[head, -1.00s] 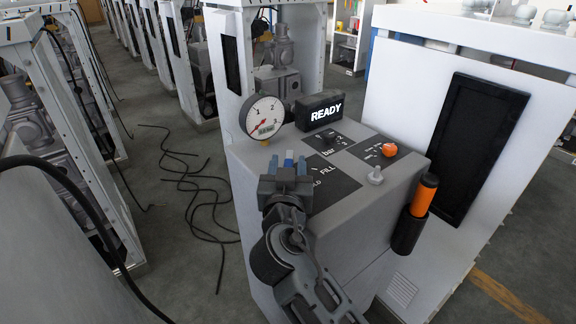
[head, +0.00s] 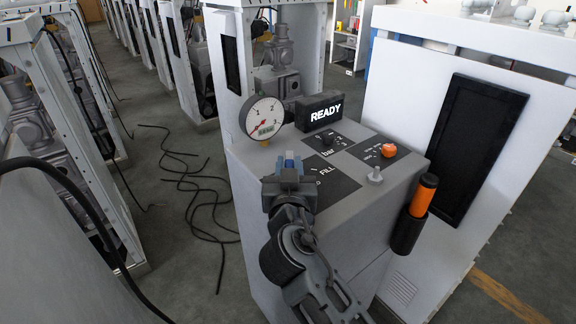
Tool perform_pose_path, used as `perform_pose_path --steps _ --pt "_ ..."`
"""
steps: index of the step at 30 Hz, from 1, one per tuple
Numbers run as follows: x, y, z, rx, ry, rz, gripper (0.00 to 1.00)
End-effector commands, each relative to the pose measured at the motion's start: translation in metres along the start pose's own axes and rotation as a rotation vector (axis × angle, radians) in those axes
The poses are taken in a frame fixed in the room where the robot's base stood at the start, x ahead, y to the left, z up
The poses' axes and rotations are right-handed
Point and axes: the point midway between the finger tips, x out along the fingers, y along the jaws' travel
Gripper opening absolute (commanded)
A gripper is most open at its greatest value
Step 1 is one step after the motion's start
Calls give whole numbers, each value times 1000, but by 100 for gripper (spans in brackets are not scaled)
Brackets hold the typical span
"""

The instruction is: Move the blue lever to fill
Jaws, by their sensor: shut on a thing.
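The blue lever (head: 289,157) stands at the left end of the dispenser's grey top panel, and only its upper part shows. My gripper (head: 289,165) is shut on the lever, one finger at each side. A dark plate with the FILL label (head: 334,171) lies just right of the gripper. The gripper covers the lever's base and part of this plate, so the lever's exact setting cannot be told.
A round gauge (head: 262,118) and a READY display (head: 323,113) stand behind the lever.

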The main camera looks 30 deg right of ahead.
Motion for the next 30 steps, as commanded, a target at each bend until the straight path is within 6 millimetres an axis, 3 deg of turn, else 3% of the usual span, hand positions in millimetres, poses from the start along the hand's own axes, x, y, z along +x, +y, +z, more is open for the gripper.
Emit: perform_pose_path --steps 14,15,21,30 --pt "0 5 0 2 2 -75 0" --pt "0 5 0 1 2 -75 26" --pt "0 5 0 2 3 -74 46" --pt "-3 5 0 2 3 -74 47"
